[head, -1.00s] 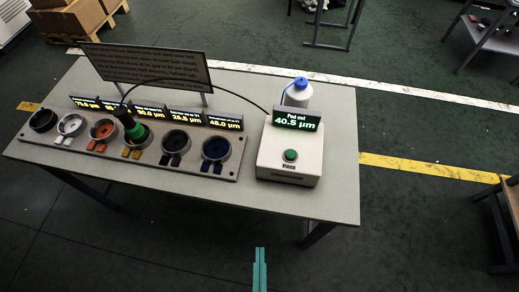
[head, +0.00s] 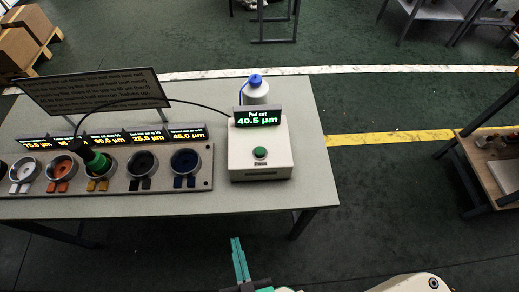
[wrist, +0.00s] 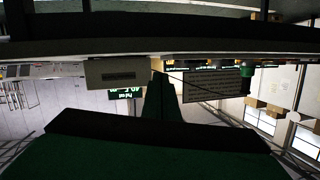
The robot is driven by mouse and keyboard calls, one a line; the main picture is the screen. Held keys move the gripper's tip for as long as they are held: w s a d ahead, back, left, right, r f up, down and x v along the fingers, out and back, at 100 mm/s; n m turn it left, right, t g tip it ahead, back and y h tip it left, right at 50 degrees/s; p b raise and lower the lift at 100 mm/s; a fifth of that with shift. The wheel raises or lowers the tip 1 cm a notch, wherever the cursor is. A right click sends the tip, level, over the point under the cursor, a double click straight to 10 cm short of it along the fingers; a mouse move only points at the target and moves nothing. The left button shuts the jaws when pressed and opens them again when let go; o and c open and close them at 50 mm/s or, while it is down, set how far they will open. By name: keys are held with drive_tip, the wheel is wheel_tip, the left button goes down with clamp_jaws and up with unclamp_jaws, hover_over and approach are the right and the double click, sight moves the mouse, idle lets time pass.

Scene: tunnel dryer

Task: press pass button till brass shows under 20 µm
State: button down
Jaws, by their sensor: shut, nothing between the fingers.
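The white pad box (head: 258,165) stands on the right part of the table. Its green round button (head: 260,153) is on the top face, in front of a display (head: 258,117) reading "Pad out 40.5 µm". A row of ring-shaped cups sits in a grey rack on the left. A green-and-black tool (head: 95,160) stands in the cup with yellow tabs (head: 98,184), its cable running to the box. The display (head: 109,138) behind it seems to read 90.0 µm. My gripper (head: 237,245) is shut and empty, in front of the table's near edge, apart from the button.
A sign board (head: 92,92) stands behind the rack. A white bottle with a blue cap (head: 256,90) stands behind the box. The table (head: 270,196) is bare in front of the box. Another bench (head: 487,165) is at the right, with open floor between.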

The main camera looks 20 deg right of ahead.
drive_tip(key=w+r+m, duration=0.1)
drive_tip(key=w+m, duration=0.1)
drive_tip(key=w, duration=0.4)
drive_tip(key=w+r+m, duration=0.1)
drive_tip(key=w+m, duration=0.1)
drive_tip(key=w, duration=0.5)
drive_tip(key=w+a+r+m+t, duration=0.1)
drive_tip(key=w+m, duration=0.1)
drive_tip(key=w, duration=0.5)
drive_tip(key=shift+r+y, duration=0.2)
drive_tip(key=shift+y, duration=0.2)
drive_tip(key=w+d+r+n+t+y, duration=0.15)
drive_tip(key=w+r+y, duration=0.45)
drive_tip(key=w+r, duration=0.65)
wheel_tip(320, 180, up, 4)
drive_tip(key=n+g+y, duration=0.1)
drive_tip(key=n+g, duration=0.7)
drive_tip(key=g, duration=0.4)
hover_over(264, 152)
drive_tip(key=shift+s, duration=0.1)
drive_tip(key=shift+f, duration=0.15)
drive_tip(key=shift+f, duration=4.3)
